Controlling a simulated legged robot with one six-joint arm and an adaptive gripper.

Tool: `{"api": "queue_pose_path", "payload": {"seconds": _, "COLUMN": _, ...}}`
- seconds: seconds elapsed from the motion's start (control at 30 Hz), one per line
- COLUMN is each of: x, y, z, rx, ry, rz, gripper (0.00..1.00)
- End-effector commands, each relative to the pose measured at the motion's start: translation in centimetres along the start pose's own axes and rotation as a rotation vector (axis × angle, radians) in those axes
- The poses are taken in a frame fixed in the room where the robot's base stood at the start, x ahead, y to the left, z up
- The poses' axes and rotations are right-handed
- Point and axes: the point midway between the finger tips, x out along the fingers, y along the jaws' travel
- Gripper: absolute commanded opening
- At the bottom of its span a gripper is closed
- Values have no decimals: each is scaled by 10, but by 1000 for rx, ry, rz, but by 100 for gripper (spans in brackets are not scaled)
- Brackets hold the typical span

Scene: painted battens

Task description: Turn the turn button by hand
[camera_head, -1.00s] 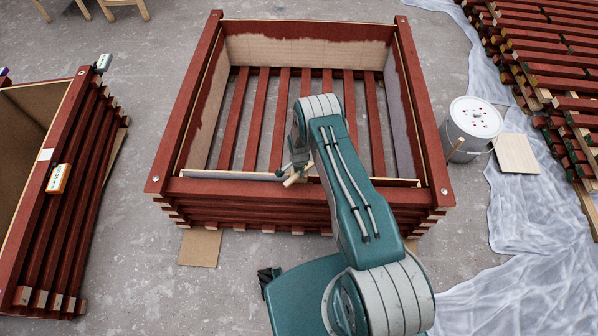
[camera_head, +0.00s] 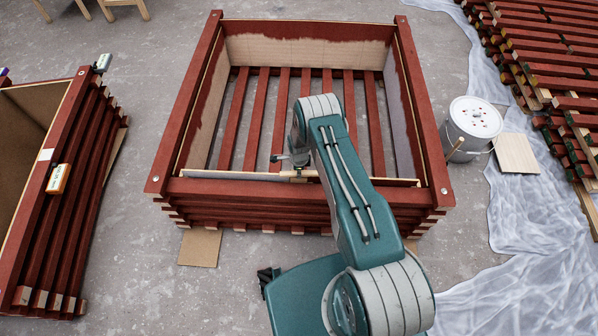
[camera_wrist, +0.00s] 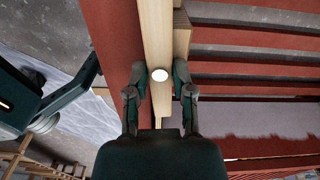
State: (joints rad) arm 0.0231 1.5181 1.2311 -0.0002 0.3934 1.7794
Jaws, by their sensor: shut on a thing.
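The turn button (camera_wrist: 158,50) is a pale wooden bar with a round white pivot head on it. In the wrist view it runs lengthwise between my two fingers, in line with the red rail beside it. My gripper (camera_wrist: 159,88) is shut on it, one finger on each side. In the head view my gripper (camera_head: 297,172) is at the near rim of the red slatted crate (camera_head: 220,188), and my arm and wrist hide most of the button.
Another red slatted crate (camera_head: 90,140) stands at the left, with small labelled items on its rim. A white bucket (camera_head: 473,125) stands right of the middle crate, near a plastic sheet (camera_head: 530,215). Stacked red battens (camera_head: 540,60) lie at the upper right.

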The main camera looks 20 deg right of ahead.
Motion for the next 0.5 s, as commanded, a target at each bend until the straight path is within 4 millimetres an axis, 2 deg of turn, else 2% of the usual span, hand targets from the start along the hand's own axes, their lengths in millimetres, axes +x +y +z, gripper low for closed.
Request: {"api": "queue_pose_path", "payload": {"seconds": 0.5, "x": 1, "y": -1, "z": 2, "rx": 30, "ry": -2, "rz": -5, "gripper": 0}}
